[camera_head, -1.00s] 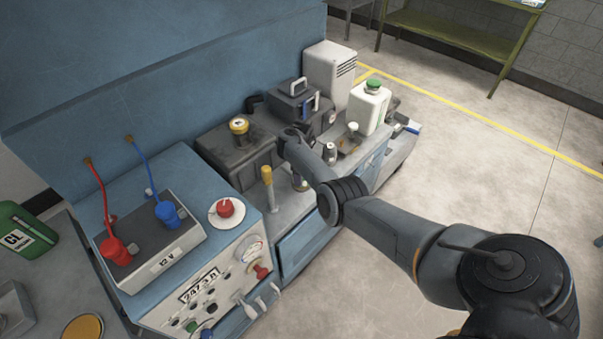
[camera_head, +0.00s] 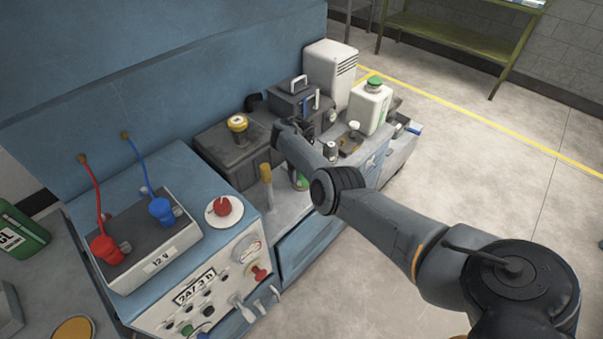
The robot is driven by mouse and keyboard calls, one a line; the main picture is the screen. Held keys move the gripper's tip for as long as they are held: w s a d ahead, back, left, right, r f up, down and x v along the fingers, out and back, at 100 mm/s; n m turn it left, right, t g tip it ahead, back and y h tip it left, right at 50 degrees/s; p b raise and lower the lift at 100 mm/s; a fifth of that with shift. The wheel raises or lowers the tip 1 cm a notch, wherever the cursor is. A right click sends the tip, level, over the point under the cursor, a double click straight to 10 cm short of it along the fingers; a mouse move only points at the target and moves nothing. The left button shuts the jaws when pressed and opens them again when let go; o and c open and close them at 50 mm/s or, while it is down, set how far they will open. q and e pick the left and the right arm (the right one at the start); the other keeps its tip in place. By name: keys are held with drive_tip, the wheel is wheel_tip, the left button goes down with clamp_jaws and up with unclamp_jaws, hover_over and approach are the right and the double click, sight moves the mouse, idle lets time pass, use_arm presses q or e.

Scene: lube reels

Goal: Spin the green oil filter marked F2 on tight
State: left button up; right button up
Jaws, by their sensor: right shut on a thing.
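My right arm reaches in from the right, and its wrist hangs over the bench. The right gripper (camera_head: 298,174) is mostly hidden behind my own arm link. A small green part, taken as the green oil filter (camera_head: 302,184), shows just below that link. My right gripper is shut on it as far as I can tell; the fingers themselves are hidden. No F2 mark can be read, and the filter's seat is hidden. My left gripper is not in view.
A gold-capped block (camera_head: 237,123), a yellow-handled tool (camera_head: 266,172) and a green-capped white jug (camera_head: 370,104) stand close around the wrist. Open floor lies to the right.

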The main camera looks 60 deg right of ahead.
drive_tip(key=m+b, duration=0.2)
drive_tip(key=m, duration=0.1)
drive_tip(key=shift+f, duration=0.25)
drive_tip(key=shift+r+m, duration=0.1)
drive_tip(key=shift+m, duration=0.3)
drive_tip(key=o, duration=1.3)
drive_tip(key=shift+r, duration=0.1)
